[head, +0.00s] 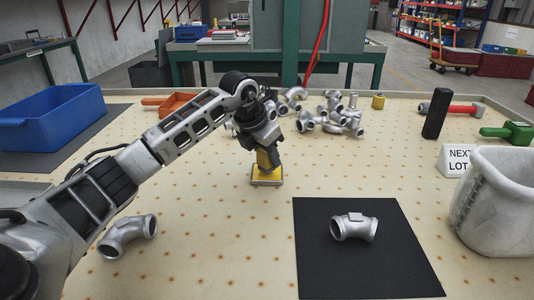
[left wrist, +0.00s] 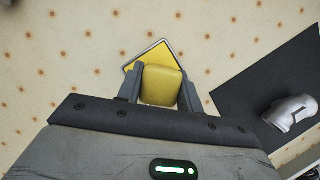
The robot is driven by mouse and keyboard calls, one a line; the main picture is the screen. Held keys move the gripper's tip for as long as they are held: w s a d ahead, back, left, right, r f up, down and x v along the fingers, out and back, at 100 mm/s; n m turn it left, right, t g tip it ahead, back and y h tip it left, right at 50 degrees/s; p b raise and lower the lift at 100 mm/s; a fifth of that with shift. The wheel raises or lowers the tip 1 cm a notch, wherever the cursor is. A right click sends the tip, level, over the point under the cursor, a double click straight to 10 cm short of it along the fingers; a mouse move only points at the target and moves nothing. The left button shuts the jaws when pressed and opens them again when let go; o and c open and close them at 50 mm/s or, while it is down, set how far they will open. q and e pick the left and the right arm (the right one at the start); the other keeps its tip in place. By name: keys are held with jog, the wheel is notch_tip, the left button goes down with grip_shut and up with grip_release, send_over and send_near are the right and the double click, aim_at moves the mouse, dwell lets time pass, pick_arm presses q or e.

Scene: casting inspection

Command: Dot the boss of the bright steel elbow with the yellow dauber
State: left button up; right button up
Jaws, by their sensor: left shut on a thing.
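My left gripper (head: 267,148) is shut on the yellow dauber (head: 264,160), which also shows between the fingers in the left wrist view (left wrist: 161,85). The dauber is over a square yellow pad with a grey rim (head: 267,182), also seen in the left wrist view (left wrist: 133,66). I cannot tell whether they touch. A bright steel elbow (head: 352,228) lies on the black mat, with a flat raised boss on top; it shows in the left wrist view (left wrist: 291,114). Another, similar grey elbow (head: 128,236) lies on the bench at left. My right gripper is not in view.
Several pipe fittings (head: 330,118) are heaped at the back. The black mat (head: 318,275) lies front right, beside a pale bin (head: 495,205) and a "NEXT LOT" sign (head: 456,161). A blue bin (head: 50,118) stands at left. Bench between pad and mat is clear.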

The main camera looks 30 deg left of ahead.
pick_arm(q)
jog(key=shift+f, duration=0.4)
dwell(1.3)
notch_tip(320, 180, up, 7)
jog(key=p, duration=0.5)
jog(key=shift+p, duration=0.4)
dwell(0.7)
